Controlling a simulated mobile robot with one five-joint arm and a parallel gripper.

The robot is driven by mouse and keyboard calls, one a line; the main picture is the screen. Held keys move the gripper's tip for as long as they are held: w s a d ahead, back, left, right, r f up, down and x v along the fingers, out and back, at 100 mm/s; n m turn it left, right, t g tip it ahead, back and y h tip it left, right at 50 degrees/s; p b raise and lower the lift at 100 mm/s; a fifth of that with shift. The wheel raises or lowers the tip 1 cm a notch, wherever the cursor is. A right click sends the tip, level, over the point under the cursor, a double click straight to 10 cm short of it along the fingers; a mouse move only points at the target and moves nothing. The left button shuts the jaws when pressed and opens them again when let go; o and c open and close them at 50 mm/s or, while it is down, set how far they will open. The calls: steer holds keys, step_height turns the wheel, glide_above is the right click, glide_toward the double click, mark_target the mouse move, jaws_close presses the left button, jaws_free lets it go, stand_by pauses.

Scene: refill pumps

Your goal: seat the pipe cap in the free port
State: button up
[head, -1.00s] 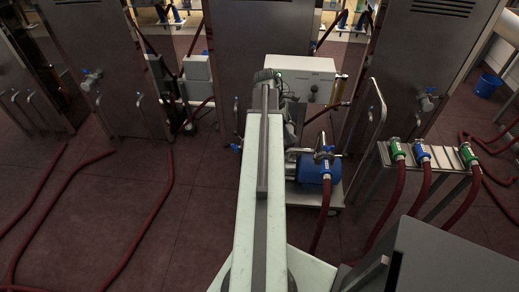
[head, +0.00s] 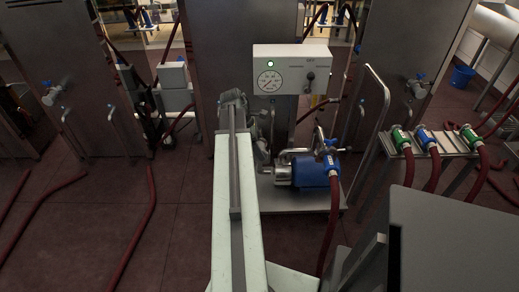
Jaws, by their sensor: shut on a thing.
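My arm reaches forward over the floor, and its far end is beside the left end of the pump cart (head: 300,203). My gripper's jaws are hidden behind my arm, and I cannot make out a pipe cap. A blue pump (head: 312,171) with silver pipework sits on the cart. A dark red hose (head: 331,235) hangs from its blue-collared fitting. I cannot see a free port clearly; the left side of the pump's pipework is partly covered by my arm.
A white control box (head: 291,69) with a gauge and lit green lamp stands behind the pump. A rack (head: 455,142) with several coloured hose couplings is at right. A steel cabinet (head: 455,238) blocks the near right. Hoses (head: 150,205) lie on the left floor.

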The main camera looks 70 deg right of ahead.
mark_target(260, 166)
steer(key=shift+s+f+b, duration=0.1)
steer(key=shift+f+b, duration=3.1)
steer(key=shift+f, duration=0.3)
steer(key=o, duration=1.7)
